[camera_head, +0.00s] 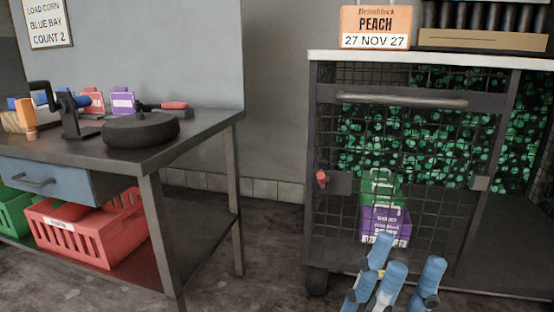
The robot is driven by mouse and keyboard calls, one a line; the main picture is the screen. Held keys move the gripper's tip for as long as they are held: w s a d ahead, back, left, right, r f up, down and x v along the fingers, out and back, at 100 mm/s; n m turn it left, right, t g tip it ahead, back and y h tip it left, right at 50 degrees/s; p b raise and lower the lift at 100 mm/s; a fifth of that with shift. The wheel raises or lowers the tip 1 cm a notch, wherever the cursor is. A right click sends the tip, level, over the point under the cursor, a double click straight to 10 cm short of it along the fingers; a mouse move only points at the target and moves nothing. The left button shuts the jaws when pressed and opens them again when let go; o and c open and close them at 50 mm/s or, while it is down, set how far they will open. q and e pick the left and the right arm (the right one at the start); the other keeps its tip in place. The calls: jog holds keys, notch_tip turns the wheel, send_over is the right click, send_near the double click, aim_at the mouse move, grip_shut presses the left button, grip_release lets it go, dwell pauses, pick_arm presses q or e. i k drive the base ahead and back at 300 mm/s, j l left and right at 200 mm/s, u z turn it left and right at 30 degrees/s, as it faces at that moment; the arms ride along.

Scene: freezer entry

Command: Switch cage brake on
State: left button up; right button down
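The wire-mesh cage (410,101) stands at the right, with a door, a horizontal bar handle and a caster (317,281) at its lower left corner. A red-tipped knob (321,177) sits on the cage's left post. I cannot tell which part is the brake; the lower front is partly hidden by my gripper.
A metal workbench (205,125) at the left holds a black round disc (141,129) and tools. Red (100,232) and green (14,213) crates sit on its lower shelf. Bare floor lies between bench and cage.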

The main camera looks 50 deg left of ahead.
aim_at(321, 175)
jog(key=i+j+u, duration=0.15)
jog(key=i+u, duration=0.15)
jog(key=u, duration=0.15)
jog(key=i+u, duration=0.3)
jog(key=u, duration=0.15)
jog(key=i+u, duration=0.45)
jog(key=i+l+u, duration=0.15)
jog(key=u, duration=0.3)
